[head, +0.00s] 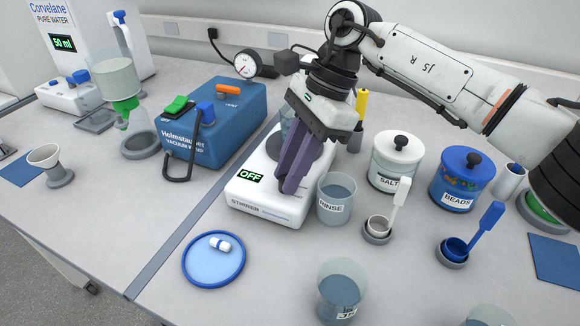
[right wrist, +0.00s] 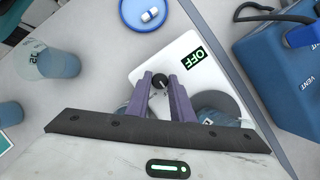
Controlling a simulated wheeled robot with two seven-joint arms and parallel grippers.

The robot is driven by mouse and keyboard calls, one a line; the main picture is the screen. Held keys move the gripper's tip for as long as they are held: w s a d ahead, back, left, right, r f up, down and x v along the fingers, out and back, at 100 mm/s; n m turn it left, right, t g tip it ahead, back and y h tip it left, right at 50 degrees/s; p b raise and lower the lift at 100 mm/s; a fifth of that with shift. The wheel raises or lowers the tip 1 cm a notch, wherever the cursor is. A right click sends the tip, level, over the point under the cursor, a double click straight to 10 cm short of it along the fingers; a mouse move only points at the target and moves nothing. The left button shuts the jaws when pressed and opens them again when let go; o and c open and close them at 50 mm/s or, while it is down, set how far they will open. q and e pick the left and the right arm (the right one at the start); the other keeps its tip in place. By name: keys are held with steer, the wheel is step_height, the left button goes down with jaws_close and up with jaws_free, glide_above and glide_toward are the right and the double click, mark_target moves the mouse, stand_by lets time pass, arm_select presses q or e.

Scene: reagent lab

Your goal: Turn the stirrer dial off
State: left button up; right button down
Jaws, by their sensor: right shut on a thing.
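The white stirrer (head: 243,196) stands in the middle of the table, and its display (head: 250,176) reads OFF. The display also shows OFF in the right wrist view (right wrist: 194,57). My right gripper (head: 285,187) reaches down over the stirrer's front right. Its purple fingers are shut on the small black dial (right wrist: 160,80), which shows between the fingertips in the right wrist view. In the head view the fingers hide the dial. A clear vessel stands on the stirrer's round plate (right wrist: 233,102), partly hidden by my gripper. My left gripper is not in view.
The RINSE beaker (head: 336,197) stands close right of the stirrer. The blue vacuum unit (head: 226,120) is on its left. A blue dish (head: 213,272) with a white-and-blue capsule lies in front. The SALT jar (head: 397,160) and BEADS jar (head: 462,178) stand to the right.

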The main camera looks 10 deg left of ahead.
steer(key=c, duration=1.6)
jaws_free()
steer(key=shift+o, duration=0.2)
steer(key=v, duration=1)
steer(key=shift+r, duration=0.15)
